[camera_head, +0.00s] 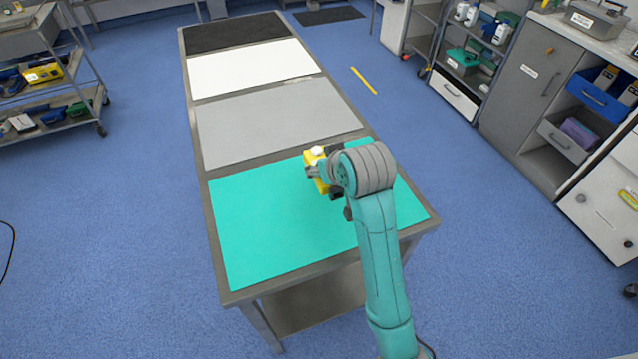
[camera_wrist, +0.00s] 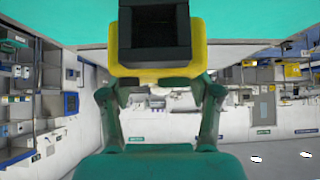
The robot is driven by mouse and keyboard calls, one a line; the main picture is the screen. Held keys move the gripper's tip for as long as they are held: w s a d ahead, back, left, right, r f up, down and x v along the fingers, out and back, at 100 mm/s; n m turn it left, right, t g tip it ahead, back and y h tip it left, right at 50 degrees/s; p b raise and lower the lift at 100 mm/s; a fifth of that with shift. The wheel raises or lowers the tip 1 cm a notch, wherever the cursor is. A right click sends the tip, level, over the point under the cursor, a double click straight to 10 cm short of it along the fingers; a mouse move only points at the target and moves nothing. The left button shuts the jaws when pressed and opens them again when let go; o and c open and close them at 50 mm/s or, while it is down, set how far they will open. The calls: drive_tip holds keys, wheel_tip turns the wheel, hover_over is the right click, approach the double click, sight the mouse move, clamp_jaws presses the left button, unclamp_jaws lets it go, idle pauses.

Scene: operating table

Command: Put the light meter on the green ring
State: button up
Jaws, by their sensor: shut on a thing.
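The light meter is a yellow block with a white dome on top (camera_head: 311,158). It is over the far right part of the teal panel in the head view. In the wrist view, the yellow and black body (camera_wrist: 197,60) fills the top middle. My gripper (camera_head: 325,172) is shut on it, partly hidden behind my arm in the head view; its fingers (camera_wrist: 160,95) show below the body in the wrist view. I cannot tell whether the light meter touches the table. I see no green ring in either view.
The long table has teal (camera_head: 265,235), grey (camera_head: 275,120), white (camera_head: 252,68) and black (camera_head: 235,32) panels. They look bare apart from the held light meter. A loaded cart (camera_head: 45,80) stands at left; cabinets and shelves (camera_head: 530,85) line the right. Blue floor around the table is open.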

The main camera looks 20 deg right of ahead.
drive_tip(key=shift+f, duration=3.25)
drive_tip(key=shift+f, duration=0.1)
drive_tip(key=o, duration=1.4)
drive_tip(key=shift+o, duration=0.2)
